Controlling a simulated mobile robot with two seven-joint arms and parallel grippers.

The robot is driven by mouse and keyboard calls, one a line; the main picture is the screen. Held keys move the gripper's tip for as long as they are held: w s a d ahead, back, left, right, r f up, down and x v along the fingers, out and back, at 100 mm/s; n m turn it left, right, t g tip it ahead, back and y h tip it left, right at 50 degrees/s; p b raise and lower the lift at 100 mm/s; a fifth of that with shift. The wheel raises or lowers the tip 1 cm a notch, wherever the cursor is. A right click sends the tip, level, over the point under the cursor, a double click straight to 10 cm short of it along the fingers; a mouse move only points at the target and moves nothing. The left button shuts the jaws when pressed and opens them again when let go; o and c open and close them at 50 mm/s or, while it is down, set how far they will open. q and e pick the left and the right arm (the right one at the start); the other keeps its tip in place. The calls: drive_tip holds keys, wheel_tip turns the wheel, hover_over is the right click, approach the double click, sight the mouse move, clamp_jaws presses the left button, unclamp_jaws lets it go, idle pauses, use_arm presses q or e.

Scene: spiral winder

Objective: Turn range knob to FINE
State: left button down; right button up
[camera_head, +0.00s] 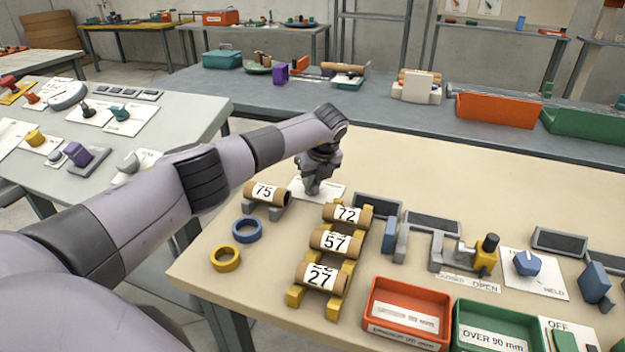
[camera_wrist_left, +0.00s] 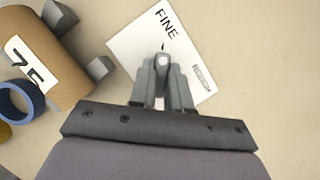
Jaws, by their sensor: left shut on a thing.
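The card also shows in the head view (camera_head: 333,191). My left gripper (camera_head: 315,188) points down over it. In the wrist view its fingers (camera_wrist_left: 162,82) are closed around a small grey range knob (camera_wrist_left: 162,60), mostly hidden between them. A short dark mark lies just beyond the knob, toward the FINE side. My right gripper is out of view.
A cardboard tube marked 75 (camera_head: 266,193) sits on a grey cradle close beside the card. Tubes marked 72 (camera_head: 347,216), 57 and 27 rest on a yellow rack in front. A blue ring (camera_head: 247,230) and yellow ring (camera_head: 226,259) lie left. The table behind the card is clear.

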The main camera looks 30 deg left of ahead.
use_arm(q)
drive_tip(key=shift+s+f, duration=0.1)
drive_tip(key=shift+f, duration=0.05)
drive_tip(key=c, duration=1.1)
unclamp_jaws()
drive_tip(key=shift+d+r, duration=0.15)
drive_tip(key=shift+r, duration=0.5)
drive_tip(key=shift+v, duration=2.95)
